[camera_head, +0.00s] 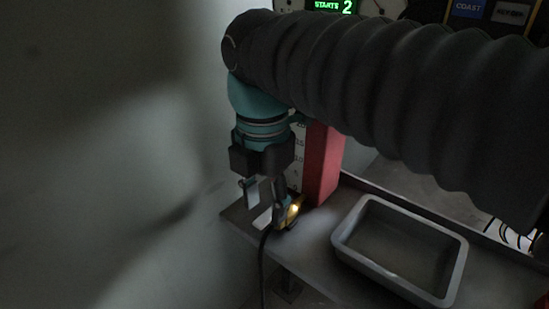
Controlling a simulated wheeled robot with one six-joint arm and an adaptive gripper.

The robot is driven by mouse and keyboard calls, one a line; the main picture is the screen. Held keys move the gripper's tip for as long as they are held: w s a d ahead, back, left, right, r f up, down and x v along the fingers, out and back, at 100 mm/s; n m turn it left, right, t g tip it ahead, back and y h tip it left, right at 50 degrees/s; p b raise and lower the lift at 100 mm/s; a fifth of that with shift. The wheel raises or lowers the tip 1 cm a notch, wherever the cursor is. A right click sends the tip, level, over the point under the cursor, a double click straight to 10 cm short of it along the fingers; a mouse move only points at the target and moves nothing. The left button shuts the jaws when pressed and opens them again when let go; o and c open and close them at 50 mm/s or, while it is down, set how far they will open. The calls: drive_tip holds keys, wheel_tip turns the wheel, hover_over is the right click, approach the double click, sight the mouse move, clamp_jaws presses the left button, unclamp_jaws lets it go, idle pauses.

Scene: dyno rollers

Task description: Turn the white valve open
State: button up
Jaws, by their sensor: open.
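My gripper (265,203) points down from the teal wrist, left of the picture's centre. Its two fingers are apart and I see nothing held between them. It hangs over the left end of a grey bench (320,228). A small pale flat patch (262,219) shows just below the fingertips; I cannot tell whether it is part of the white valve. No valve handle can be made out clearly. A small yellow device (291,211) with a lit lamp is right by the right finger, and I cannot tell whether they touch.
A red block (323,165) stands right behind the gripper, beside a numbered white scale (299,156). An empty-looking grey tray (453,272) is to the right. A black cable (262,266) hangs at the bench's front. A pale wall (110,200) fills the left. Lit panels (330,6) are behind.

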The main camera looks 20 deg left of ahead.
sight(265, 217)
wheel_tip(265, 217, up, 10)
drive_tip(key=shift+r, duration=0.25)
idle(0.4)
